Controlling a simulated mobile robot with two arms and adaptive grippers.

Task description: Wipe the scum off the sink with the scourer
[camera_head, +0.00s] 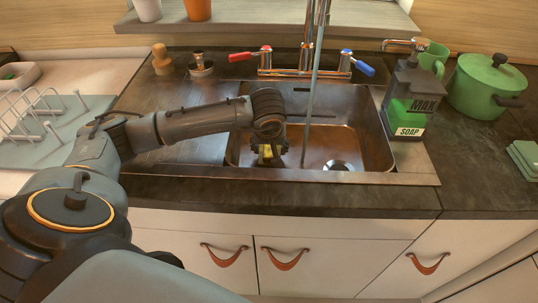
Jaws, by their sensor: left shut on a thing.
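The sink (365,150) is a metal basin set in the dark counter, with brownish staining over its floor and a drain at the right. My left arm reaches in from the left, and my left gripper (268,158) points down inside the basin at its left part. It is shut on a small yellow scourer (267,151), mostly hidden by the fingers. I cannot tell whether the scourer touches the basin floor. My right gripper is not in view.
A tap (308,60) with red and blue handles stands behind the sink, a stream falling into the basin. A soap bottle (410,98) and green pot (486,85) stand right. A dish rack (40,125) is left, cabinet doors below.

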